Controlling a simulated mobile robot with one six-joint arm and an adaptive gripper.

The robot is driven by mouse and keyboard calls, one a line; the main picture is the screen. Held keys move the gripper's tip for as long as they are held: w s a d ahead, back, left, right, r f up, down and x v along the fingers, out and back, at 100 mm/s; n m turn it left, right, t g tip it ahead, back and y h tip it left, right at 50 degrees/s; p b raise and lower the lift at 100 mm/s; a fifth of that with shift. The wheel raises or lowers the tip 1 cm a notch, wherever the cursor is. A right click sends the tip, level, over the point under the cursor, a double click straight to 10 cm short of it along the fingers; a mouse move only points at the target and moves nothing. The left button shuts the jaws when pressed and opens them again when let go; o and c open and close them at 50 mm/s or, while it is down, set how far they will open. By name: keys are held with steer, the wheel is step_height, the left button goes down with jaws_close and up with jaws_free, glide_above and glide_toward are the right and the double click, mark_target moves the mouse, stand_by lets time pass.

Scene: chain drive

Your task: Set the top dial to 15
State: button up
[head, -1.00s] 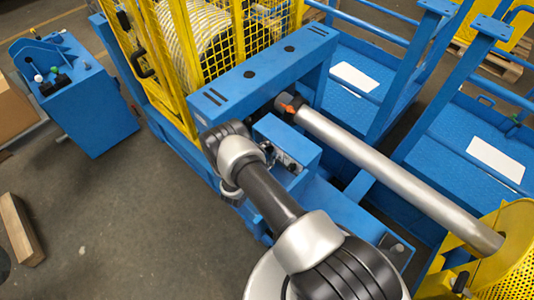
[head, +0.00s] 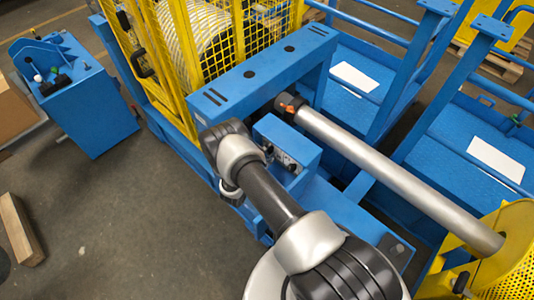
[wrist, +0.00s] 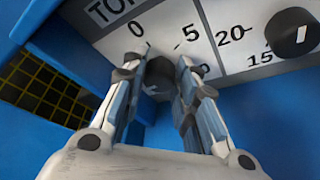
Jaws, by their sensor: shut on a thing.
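A dark dial (wrist: 158,80) sits on a white scale plate in the wrist view, with 0 printed to its upper left and 5 to its upper right. My gripper (wrist: 160,66) is shut on this dial, one finger on each side. The dial's pointer mark cannot be made out. A second dark dial (wrist: 292,32) with a white mark is at the upper right, near the numbers 20 and 15. I cannot tell from the pictures which dial is the top one. In the head view my arm partly hides the blue control box (head: 288,140).
A long silver roller (head: 390,180) runs close to the right of the control box. A blue crossbeam (head: 262,75) and a yellow mesh guard (head: 240,30) stand behind it. Open grey floor lies at the left, with a wooden block (head: 20,228) on it.

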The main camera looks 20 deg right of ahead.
steer(key=n+g+b, duration=0.1)
steer(key=b, duration=0.1)
steer(key=n+g+b, duration=0.1)
steer(key=n, duration=0.1)
steer(key=n+g+b, duration=0.1)
steer(key=b, duration=0.1)
steer(key=shift+w+a+n+h+b, duration=0.15)
steer(key=shift+w+n+h+b, duration=0.15)
steer(key=shift+n, duration=0.1)
steer(key=n+g+b, duration=0.1)
steer(key=n+b, duration=0.1)
steer(key=b, duration=0.1)
steer(key=shift+w+f+g+h, duration=0.1)
steer(key=shift+g+h, duration=0.2)
steer(key=shift+g, duration=0.1)
steer(key=shift+n+g+h+b, duration=0.3)
steer(key=shift+n+g+b, duration=0.2)
steer(key=shift+n+b, duration=0.6)
steer(key=o, duration=1)
steer(key=shift+o, duration=0.2)
steer(key=shift+a+r, duration=0.1)
steer(key=shift+r, duration=0.1)
